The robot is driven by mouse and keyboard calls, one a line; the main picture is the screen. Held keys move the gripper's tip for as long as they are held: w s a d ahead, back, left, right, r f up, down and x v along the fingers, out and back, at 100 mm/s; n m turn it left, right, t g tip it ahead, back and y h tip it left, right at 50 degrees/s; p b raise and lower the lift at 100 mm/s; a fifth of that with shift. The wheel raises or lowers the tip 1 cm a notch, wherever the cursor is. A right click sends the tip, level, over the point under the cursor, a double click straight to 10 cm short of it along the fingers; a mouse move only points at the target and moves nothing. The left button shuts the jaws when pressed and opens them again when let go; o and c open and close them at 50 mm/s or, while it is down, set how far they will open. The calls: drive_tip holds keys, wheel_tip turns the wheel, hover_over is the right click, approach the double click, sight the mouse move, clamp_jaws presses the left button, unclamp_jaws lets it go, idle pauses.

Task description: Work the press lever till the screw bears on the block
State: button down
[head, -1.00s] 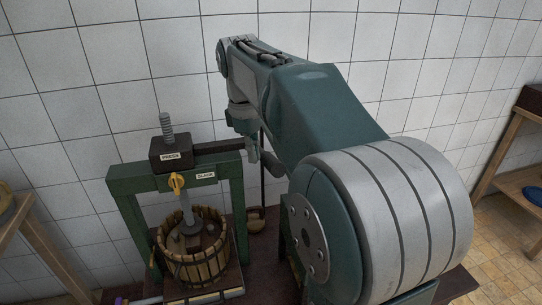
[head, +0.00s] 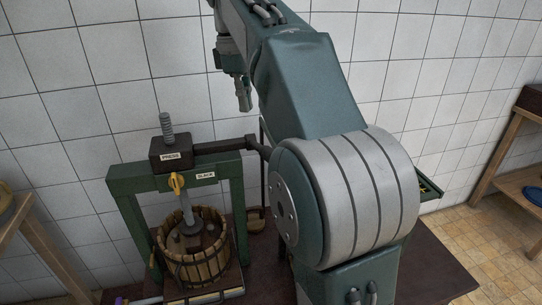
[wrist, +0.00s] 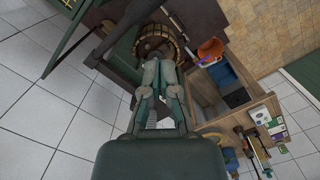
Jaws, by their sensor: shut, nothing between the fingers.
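The green press frame (head: 122,188) stands at left with a dark head marked PRESS (head: 172,160). A grey threaded screw (head: 167,128) rises from the head. A yellow pointer (head: 177,183) hangs left of a SLACK label (head: 206,176). The slatted wooden basket (head: 205,268) stands under the screw; whether the screw touches the block inside is unclear. My gripper (head: 243,100) is shut and empty, above and apart from the lever. In the wrist view its fingers (wrist: 160,72) meet near the basket (wrist: 172,32).
A small brown bowl (head: 256,222) sits behind the basket on the dark bench (head: 440,262). A wooden shelf (head: 512,180) stands at far right. In the wrist view, an orange container (wrist: 210,48) lies to the right. The tiled wall is close behind.

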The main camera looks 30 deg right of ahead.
drive_tip(key=shift+c, duration=2.3)
unclamp_jaws()
drive_tip(key=shift+s+m, duration=0.15)
drive_tip(key=shift+m, duration=0.15)
drive_tip(key=shift+o, duration=0.6)
drive_tip(key=shift+s+d+m, duration=0.1)
drive_tip(key=shift+s+m, duration=0.2)
drive_tip(key=shift+m, duration=0.4)
drive_tip(key=s+d+f+m, duration=0.1)
drive_tip(key=f+m, duration=0.1)
drive_tip(key=f, duration=0.1)
drive_tip(key=s+d+f+m+h, duration=0.1)
drive_tip(key=f+m, duration=0.1)
drive_tip(key=f, duration=0.2)
drive_tip(key=s+f+m, duration=0.1)
drive_tip(key=f+m, duration=0.2)
drive_tip(key=f, duration=0.1)
drive_tip(key=shift+s+d+t, duration=0.2)
drive_tip(key=shift+d+t, duration=0.1)
drive_tip(key=shift+d, duration=0.1)
clamp_jaws()
